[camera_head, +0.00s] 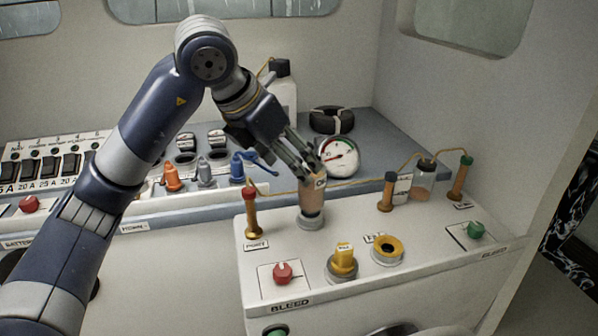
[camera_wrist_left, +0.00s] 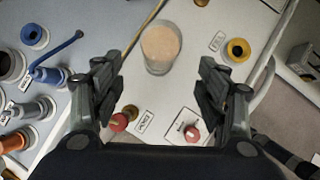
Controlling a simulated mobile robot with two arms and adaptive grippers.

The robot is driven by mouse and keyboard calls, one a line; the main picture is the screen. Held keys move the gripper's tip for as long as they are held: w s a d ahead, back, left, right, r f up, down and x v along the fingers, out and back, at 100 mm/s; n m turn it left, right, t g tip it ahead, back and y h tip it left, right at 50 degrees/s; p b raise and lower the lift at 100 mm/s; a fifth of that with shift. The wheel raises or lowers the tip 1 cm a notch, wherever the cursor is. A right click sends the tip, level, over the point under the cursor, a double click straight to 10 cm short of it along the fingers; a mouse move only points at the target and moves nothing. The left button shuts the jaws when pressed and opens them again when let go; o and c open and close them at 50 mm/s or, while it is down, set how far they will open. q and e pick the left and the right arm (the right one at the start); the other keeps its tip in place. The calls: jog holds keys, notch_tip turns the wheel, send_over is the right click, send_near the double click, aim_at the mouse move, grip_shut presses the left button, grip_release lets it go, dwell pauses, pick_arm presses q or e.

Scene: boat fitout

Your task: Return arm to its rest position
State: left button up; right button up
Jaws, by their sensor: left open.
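My left arm (camera_head: 150,120) reaches in from the left in the head view and bends down at the elbow. My left gripper (camera_head: 308,164) points down at a tan-topped cylinder (camera_head: 312,198) standing upright in a grey collar on the white console. In the left wrist view the two fingers (camera_wrist_left: 161,90) are spread wide with nothing between them. The round tan top of the cylinder (camera_wrist_left: 160,46) lies ahead, beyond the fingertips. In the head view the fingertips overlap the cylinder's upper edge; I cannot tell if they touch it. My right gripper is not in view.
A gauge (camera_head: 338,157), a black coil (camera_head: 331,120) and a white bottle (camera_head: 284,92) are behind. Knobs (camera_head: 283,272) line the console front. A wall rises right.

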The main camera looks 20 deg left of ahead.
pick_arm(q)
jog(key=shift+s+a+r, duration=0.1)
jog(key=shift+s+r, duration=0.15)
jog(key=shift+r, duration=0.15)
